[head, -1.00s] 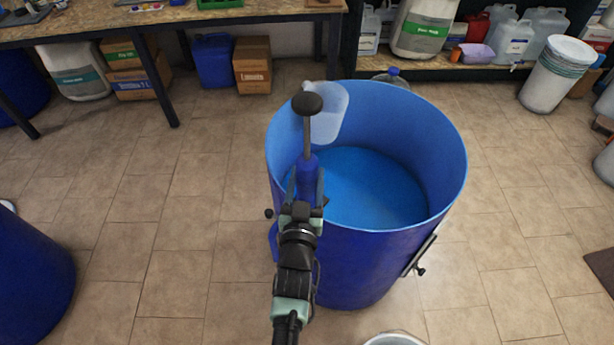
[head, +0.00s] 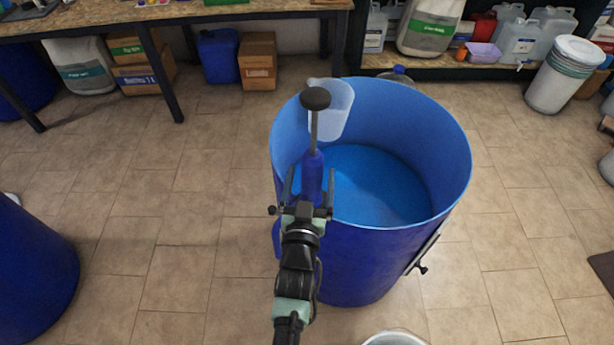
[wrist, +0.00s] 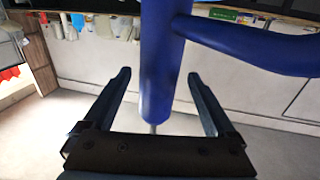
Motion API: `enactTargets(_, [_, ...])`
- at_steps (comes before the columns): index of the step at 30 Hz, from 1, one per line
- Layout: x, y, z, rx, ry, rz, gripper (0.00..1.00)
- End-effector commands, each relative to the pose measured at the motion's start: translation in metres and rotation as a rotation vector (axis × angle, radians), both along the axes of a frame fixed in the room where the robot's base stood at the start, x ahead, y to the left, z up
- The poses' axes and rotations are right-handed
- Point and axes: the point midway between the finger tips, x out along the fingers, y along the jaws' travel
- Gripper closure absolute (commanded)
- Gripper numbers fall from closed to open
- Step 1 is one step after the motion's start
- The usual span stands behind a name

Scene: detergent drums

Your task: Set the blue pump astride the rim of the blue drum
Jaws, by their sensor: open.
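The blue pump (head: 313,165) stands upright at the near-left rim of the blue drum (head: 365,255), its black knob handle on top. In the wrist view its blue barrel (wrist: 158,50) runs vertically, with a blue curved spout going off to the right. My gripper (head: 311,174) is open, one finger on each side of the barrel, with a gap to it on both sides in the wrist view (wrist: 159,74). The pump's lower part and its contact with the rim are hidden behind my gripper and arm.
A translucent jug (head: 333,108) hangs at the drum's far-left rim. A black-handled fitting (head: 422,262) is on the drum's right side. Another blue drum (head: 35,275) stands at the left. A workbench (head: 80,28) and shelves are behind.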

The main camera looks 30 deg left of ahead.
Motion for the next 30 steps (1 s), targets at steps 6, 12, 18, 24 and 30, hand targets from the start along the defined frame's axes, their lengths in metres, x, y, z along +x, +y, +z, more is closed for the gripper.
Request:
enactTargets(6, [-0.032, -0.013, -0.001, 0.001, 0.000, 0.000, 0.09])
enactTargets(12, [-0.068, -0.029, 0.001, 0.002, -0.004, 0.000, 0.09])
enactTargets(18, [-0.096, -0.041, 0.002, 0.003, -0.006, -0.001, 0.09])
enactTargets(24, [-0.110, -0.047, 0.003, 0.004, -0.008, -0.001, 0.09])
enactTargets(30, [-0.112, -0.048, 0.004, 0.004, -0.009, -0.001, 0.09])
